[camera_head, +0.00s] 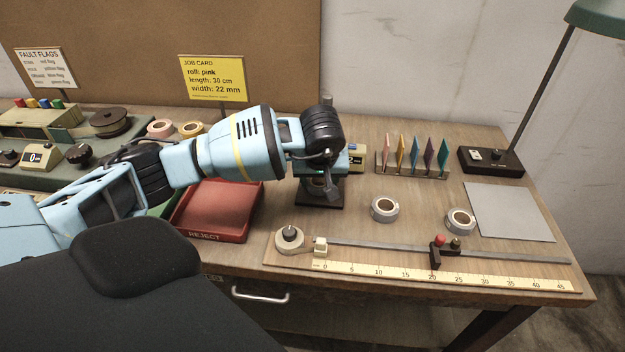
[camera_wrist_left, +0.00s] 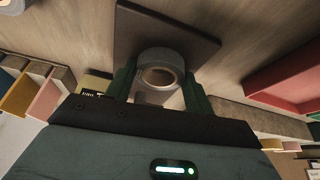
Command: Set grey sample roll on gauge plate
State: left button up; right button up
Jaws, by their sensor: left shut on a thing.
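My left gripper (camera_head: 320,188) is at the gauge, pointing down over the dark gauge plate (camera_head: 322,206). In the left wrist view its two green fingers (camera_wrist_left: 160,88) are shut on a grey roll (camera_wrist_left: 160,57), one finger on each side. The dark plate (camera_wrist_left: 150,25) shows just beyond and under the roll. I cannot tell whether the roll touches the plate. My wrist hides most of the gauge in the head view; part of its display (camera_head: 356,158) shows at the right. My right gripper is not in view.
Two other grey rolls stand on the bench, one near the middle (camera_head: 384,209) and one further right (camera_head: 460,221). A red reject tray (camera_head: 215,207) lies left of the gauge. A ruler board (camera_head: 450,277) runs along the front; a flag rack (camera_head: 412,171) stands behind.

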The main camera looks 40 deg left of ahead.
pick_arm(q)
jog(key=shift+w+d+r, duration=0.15)
jog(key=shift+w+d, duration=0.1)
jog(key=shift+d, duration=0.05)
jog(key=shift+a+f, duration=0.15)
jog(key=shift+f, duration=0.05)
jog(key=o, duration=1)
jog(key=shift+r, duration=0.3)
jog(key=v, duration=1.1)
jog(key=shift+s+r+p, duration=0.25)
jog(key=shift+r+p, duration=0.05)
jog(key=shift+p, duration=0.1)
